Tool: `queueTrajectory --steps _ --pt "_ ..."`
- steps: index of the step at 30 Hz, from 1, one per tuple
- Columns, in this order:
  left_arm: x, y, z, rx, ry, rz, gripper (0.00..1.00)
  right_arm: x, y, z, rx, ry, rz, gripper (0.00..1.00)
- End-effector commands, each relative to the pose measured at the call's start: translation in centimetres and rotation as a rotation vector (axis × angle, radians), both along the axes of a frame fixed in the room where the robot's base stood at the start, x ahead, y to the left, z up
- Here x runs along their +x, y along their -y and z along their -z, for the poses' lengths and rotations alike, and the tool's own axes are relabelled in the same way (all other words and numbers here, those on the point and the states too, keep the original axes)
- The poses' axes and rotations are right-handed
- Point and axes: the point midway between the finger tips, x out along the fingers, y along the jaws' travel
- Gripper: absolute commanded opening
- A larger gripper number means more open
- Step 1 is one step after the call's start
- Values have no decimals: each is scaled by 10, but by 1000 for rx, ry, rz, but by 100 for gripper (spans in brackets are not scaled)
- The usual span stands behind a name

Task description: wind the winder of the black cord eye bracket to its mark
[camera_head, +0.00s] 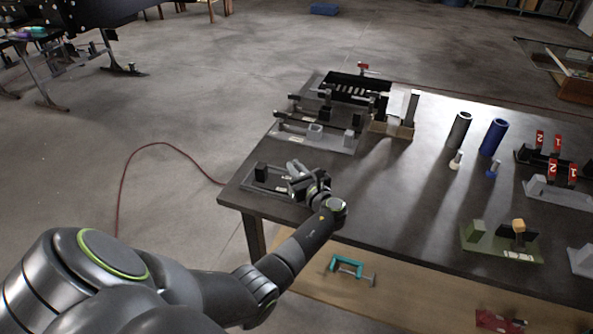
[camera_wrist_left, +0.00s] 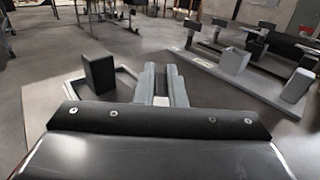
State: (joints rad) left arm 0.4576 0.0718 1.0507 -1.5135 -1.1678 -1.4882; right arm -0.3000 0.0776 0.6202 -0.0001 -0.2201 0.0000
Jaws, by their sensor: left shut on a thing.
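The black cord eye bracket appears to be the grey plate (camera_head: 252,186) with black blocks at the table's near left corner. Its plate (camera_wrist_left: 72,88) and one upright black block (camera_wrist_left: 98,73) show in the left wrist view, left of the fingers. My left gripper (camera_head: 296,170) is low over this bracket, and its fingers (camera_wrist_left: 161,82) point away from the wrist camera. They are shut on a small pale piece, apparently the winder, mostly hidden between them. The gripper covers much of the bracket, and I cannot make out the mark. My right gripper is not in view.
A grey fixture (camera_head: 318,137) with rods and blocks lies just behind. A black tray (camera_head: 358,88) stands beyond it. The middle of the table is clear.

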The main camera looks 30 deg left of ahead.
Motion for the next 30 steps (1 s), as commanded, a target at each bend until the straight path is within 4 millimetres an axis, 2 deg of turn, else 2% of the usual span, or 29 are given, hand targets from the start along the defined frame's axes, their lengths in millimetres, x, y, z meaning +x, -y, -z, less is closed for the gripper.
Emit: queueTrajectory --steps 14,15,20,30 --pt "-1 0 1 0 -1 -15 0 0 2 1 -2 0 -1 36" --pt "-1 0 1 0 -1 -15 11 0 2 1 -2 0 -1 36" --pt "-1 0 1 0 -1 -15 32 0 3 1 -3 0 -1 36" --pt "0 -1 0 0 -1 -14 32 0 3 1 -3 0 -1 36"
